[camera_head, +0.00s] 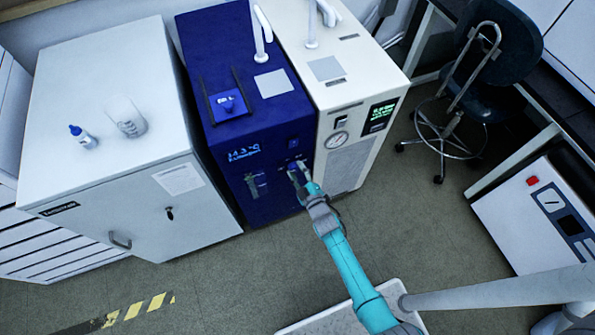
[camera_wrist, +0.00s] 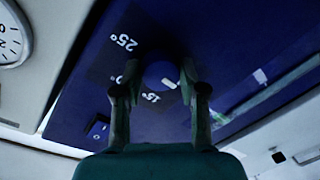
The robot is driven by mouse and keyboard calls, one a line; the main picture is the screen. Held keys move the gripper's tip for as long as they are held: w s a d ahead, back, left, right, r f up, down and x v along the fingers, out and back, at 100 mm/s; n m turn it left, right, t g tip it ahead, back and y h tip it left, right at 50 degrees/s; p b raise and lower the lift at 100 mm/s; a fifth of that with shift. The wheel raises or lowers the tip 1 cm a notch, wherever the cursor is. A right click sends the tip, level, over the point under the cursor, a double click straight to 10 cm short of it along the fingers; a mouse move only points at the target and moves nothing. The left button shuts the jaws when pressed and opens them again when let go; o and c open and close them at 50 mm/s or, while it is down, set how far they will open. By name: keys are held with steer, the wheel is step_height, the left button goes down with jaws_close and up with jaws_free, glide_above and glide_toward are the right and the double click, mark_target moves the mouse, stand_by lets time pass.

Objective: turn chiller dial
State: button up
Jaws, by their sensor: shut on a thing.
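The chiller (camera_head: 253,170) is the dark blue cabinet in the middle of the head view, and its blue front panel (camera_wrist: 185,35) fills the middle of the wrist view. Its round blue dial (camera_wrist: 160,73) has a white pointer mark. The marks 25° and 15° show around it, and another mark is partly hidden by a finger. My gripper (camera_wrist: 158,85) is shut on the dial, with one finger on each side of it. In the head view my gripper (camera_head: 298,171) reaches the chiller's front panel and covers the dial.
A white unit with a gauge (camera_head: 337,139) and a green display stands directly right of the chiller. A white cabinet (camera_head: 110,170) with a bottle (camera_head: 82,137) and a beaker on top stands left. A stool (camera_head: 447,130) is at the back right.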

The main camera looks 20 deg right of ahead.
steer(key=shift+r, duration=0.1)
stand_by(0.3)
steer(key=o, duration=1.2)
steer(key=shift+c, duration=0.2)
steer(key=s+r, duration=0.1)
steer(key=s, duration=1.1)
steer(key=shift+d, duration=0.25)
